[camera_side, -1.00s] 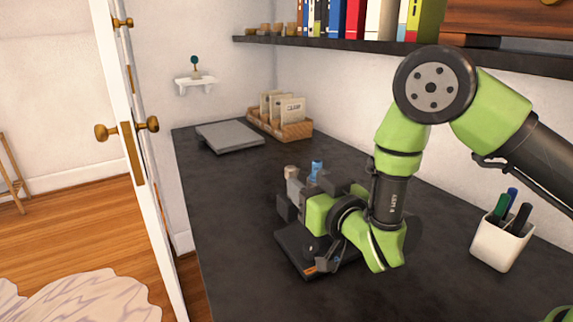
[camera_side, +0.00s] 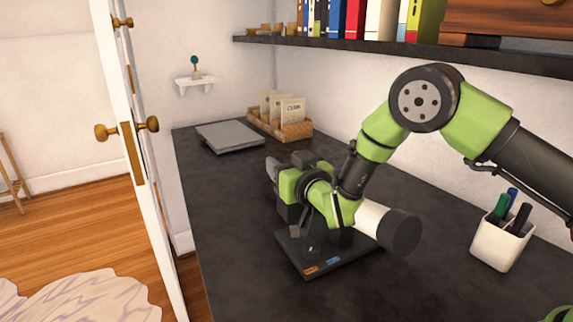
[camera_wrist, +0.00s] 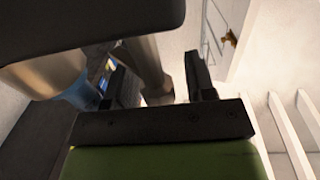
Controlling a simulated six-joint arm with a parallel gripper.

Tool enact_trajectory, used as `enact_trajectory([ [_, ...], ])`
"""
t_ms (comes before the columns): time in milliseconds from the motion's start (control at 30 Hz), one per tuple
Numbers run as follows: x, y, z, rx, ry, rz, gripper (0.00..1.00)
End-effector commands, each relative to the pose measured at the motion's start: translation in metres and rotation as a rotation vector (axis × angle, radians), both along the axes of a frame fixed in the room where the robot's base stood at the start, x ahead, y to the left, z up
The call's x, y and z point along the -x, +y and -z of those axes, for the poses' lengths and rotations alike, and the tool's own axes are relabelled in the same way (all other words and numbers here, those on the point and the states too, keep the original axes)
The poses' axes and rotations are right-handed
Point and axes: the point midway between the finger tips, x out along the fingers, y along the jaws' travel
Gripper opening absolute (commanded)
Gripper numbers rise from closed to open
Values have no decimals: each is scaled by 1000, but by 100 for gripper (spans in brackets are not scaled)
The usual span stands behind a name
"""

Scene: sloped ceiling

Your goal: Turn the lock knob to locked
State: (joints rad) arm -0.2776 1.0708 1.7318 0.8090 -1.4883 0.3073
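A black base plate (camera_side: 350,258) lies on the dark counter, with an orange mark (camera_side: 311,270) and a blue mark (camera_side: 334,261) on its front edge. A small grey piece (camera_side: 311,248) stands on the plate and may be the lock knob; my arm hides much around it, so I cannot tell which way it is turned. My gripper (camera_side: 285,163) is above the plate's back left, pointing away. In the wrist view my gripper (camera_wrist: 153,82) has its dark fingers apart. A blurred greyish post (camera_wrist: 150,68) shows between them; I cannot tell whether they touch it.
A grey flat slab (camera_side: 230,137) and a wooden box of cards (camera_side: 280,124) are at the counter's back. A white pen cup (camera_side: 500,245) stands at right. A dark bookshelf (camera_side: 400,48) runs above. A white door with a brass knob (camera_side: 105,132) is at left.

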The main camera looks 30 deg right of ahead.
Motion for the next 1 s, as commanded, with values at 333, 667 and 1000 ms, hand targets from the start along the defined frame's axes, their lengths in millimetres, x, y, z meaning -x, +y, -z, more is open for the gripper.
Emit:
enact_trajectory([
  [333,0,0,0,-1,0,2,1],
  [667,0,-1,0,-3,-2,99,1],
  [1000,1,-5,1,-5,-2,370,1],
])
